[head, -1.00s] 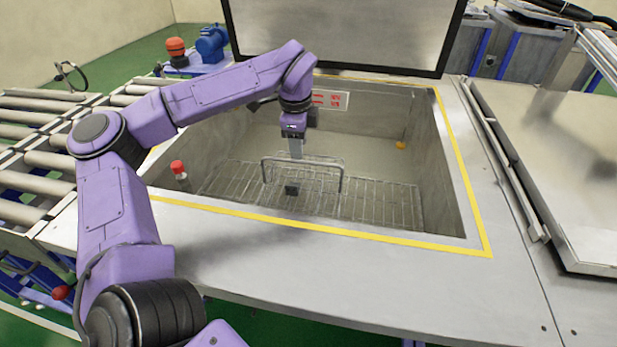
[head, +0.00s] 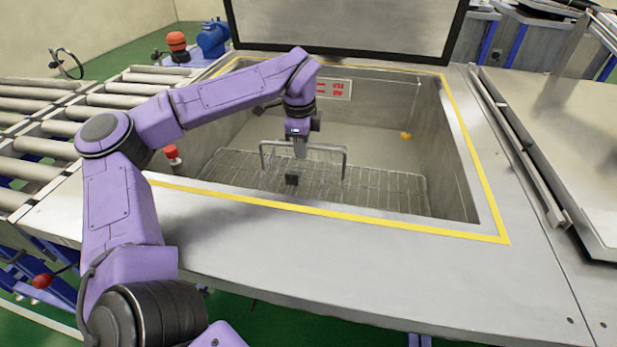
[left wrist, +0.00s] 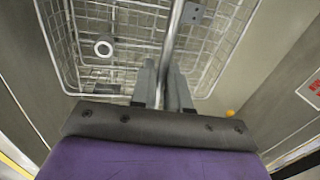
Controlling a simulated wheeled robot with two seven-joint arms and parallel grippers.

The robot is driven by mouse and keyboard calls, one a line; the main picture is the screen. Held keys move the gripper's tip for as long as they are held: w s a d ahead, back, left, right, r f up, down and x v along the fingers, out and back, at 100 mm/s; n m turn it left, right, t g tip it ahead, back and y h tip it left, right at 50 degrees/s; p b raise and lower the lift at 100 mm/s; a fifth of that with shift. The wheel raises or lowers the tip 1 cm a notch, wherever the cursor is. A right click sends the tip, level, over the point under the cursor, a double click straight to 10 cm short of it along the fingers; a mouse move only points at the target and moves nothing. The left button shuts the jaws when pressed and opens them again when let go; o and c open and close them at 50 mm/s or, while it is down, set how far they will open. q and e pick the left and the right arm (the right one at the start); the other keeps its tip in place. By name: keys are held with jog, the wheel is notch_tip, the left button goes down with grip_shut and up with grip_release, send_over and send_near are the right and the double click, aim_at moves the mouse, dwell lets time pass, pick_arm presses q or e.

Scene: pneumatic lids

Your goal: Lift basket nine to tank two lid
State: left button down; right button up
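A wire basket (head: 390,188) lies low in the open tank, its raised handle (head: 334,149) standing above the mesh. My left gripper (head: 300,150) points down at the handle's top bar. In the left wrist view its two fingers (left wrist: 161,84) lie close on either side of the handle bar (left wrist: 174,28), with the wire basket (left wrist: 215,42) below. The gap is too small to tell whether they press on it. No basket number is readable. My right gripper is not in view.
The tank's steel wall (head: 375,128) and yellow-lined rim surround the basket. A raised lid (head: 340,25) stands behind. A roller conveyor (head: 40,140) is at left; a flat steel lid (head: 580,140) is at right. A red-topped part (head: 171,153) sits at the tank's left inner edge.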

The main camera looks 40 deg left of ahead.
pick_arm(q)
jog(key=shift+w+r, duration=0.1)
jog(key=shift+r, duration=0.1)
jog(key=shift+r+p, duration=0.75)
jog(key=shift+r, duration=0.6)
notch_tip(320, 180, up, 22)
jog(key=p, duration=1.3)
dwell(3.3)
